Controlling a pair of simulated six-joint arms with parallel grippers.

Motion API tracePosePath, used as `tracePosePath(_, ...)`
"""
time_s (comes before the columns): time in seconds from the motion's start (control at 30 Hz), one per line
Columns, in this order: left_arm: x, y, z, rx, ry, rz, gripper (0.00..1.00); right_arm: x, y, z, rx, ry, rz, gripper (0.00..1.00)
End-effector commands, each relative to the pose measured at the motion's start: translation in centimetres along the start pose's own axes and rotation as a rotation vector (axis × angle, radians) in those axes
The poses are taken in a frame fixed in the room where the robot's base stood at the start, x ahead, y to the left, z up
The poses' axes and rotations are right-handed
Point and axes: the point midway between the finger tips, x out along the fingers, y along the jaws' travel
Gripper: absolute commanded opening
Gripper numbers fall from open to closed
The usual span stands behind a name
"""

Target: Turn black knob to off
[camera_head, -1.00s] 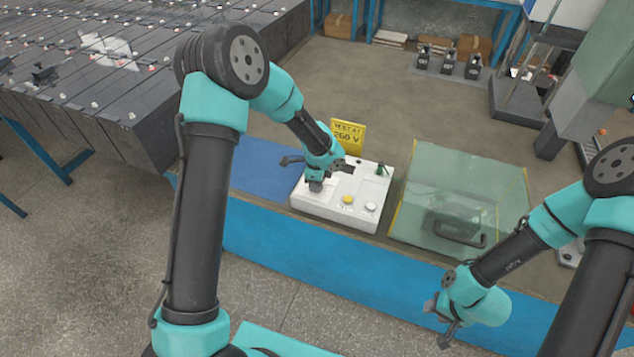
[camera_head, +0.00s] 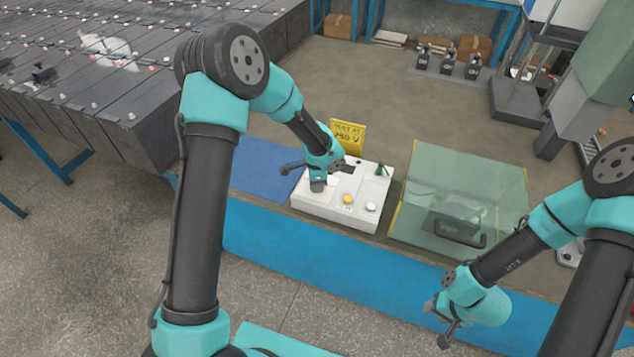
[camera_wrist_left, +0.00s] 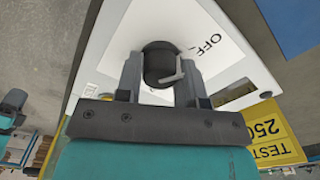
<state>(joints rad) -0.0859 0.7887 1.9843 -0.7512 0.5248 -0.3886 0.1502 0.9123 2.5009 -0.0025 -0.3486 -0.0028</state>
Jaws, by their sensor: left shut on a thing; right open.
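The white control box (camera_head: 335,215) stands on the bench in the head view. My left gripper (camera_head: 318,184) is down at the box's left part, and its wrist hides the knob there. In the left wrist view, the black knob (camera_wrist_left: 158,58) sits between the two fingers of my left gripper (camera_wrist_left: 158,78), which is shut on it. A pale angled mark shows on the knob's side. The label "OFF" (camera_wrist_left: 211,45) is printed on the white panel, up and right of the knob. My right gripper (camera_head: 446,325) is open and empty, in front of the bench, away from the box.
A yellow button (camera_head: 347,199), a white button (camera_head: 370,207) and a green switch (camera_head: 381,170) are on the box. A yellow sign (camera_head: 347,136) stands behind it. A clear cover (camera_head: 465,190) with a dark handle is to the right, a blue mat (camera_head: 262,167) to the left.

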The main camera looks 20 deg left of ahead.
Motion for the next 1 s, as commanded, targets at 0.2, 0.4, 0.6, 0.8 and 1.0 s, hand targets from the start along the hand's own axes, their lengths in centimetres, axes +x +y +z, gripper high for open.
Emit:
tracePosePath(0.2, -0.1, 0.0, 0.0, -0.001, 0.001, -0.001, 0.5, 0.0, 0.0, 0.0, 0.0, 0.0, 0.0, 0.43)
tracePosePath(0.4, 0.0, 0.0, 0.0, 0.0, 0.001, 0.0, 0.61, 0.0, 0.0, 0.0, 0.0, 0.0, 0.0, 0.43)
tracePosePath(0.6, -0.1, 0.0, 0.0, 0.0, 0.001, -0.001, 0.61, 0.0, 0.0, 0.0, 0.0, 0.0, 0.0, 0.43)
tracePosePath(0.8, -1.6, -0.1, 0.0, 0.001, 0.001, -0.004, 0.61, 0.0, 0.0, 0.0, 0.0, 0.0, 0.0, 0.43)
tracePosePath(1.0, -4.8, -0.1, -0.1, 0.0, 0.002, -0.005, 0.61, 0.0, 0.0, 0.0, 0.0, 0.0, 0.0, 0.43)
